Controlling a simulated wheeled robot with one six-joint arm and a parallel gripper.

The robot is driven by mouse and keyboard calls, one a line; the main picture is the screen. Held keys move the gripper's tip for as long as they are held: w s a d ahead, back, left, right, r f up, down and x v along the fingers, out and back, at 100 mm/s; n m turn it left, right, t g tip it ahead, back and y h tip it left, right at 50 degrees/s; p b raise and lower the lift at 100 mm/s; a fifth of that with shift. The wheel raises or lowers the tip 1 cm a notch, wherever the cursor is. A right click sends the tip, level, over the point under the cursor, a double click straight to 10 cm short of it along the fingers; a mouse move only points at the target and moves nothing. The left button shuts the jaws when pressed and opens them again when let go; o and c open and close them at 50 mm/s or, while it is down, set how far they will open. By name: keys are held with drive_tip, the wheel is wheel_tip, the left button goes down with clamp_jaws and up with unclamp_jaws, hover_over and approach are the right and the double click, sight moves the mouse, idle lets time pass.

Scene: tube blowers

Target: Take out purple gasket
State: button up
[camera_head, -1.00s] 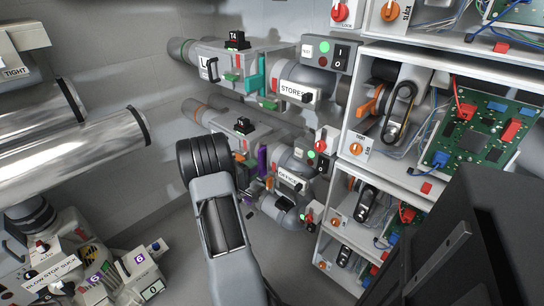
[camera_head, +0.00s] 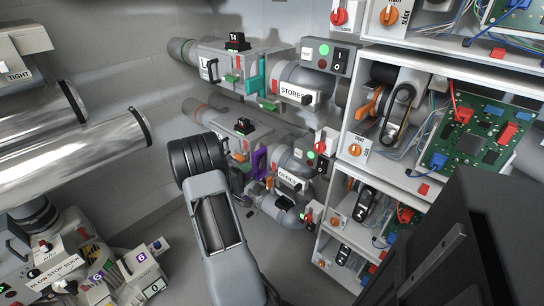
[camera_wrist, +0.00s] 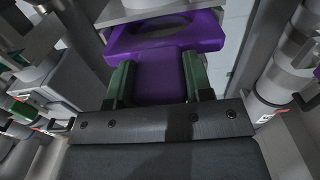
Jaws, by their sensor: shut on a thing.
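The purple gasket (camera_wrist: 163,52) is a flat plate with a round opening and a tab, seen close up in the wrist view. My gripper (camera_wrist: 160,80) is shut on its tab, with one green finger on each side. In the head view the gasket (camera_head: 259,161) shows at the lower tube blower (camera_head: 284,160), near the OFFICE label (camera_head: 288,178). My arm hides part of that area, and the fingers are hard to make out there. I cannot tell how far the gasket stands clear of the pipe joint.
The upper tube blower, marked STORES (camera_head: 295,92), has a teal gasket (camera_head: 254,75). An open cabinet (camera_head: 400,60) with circuit boards and belts stands at the right. Large metal pipes (camera_head: 80,130) lie at the left. The floor below the blowers looks partly clear.

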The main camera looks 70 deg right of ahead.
drive_tip(key=shift+p+v, duration=0.95)
drive_tip(key=shift+v, duration=2.05)
drive_tip(key=shift+a, duration=0.1)
drive_tip(key=p+v, duration=0.2)
drive_tip(key=v, duration=0.5)
drive_tip(key=shift+a, duration=0.3)
drive_tip(key=shift+w, duration=0.15)
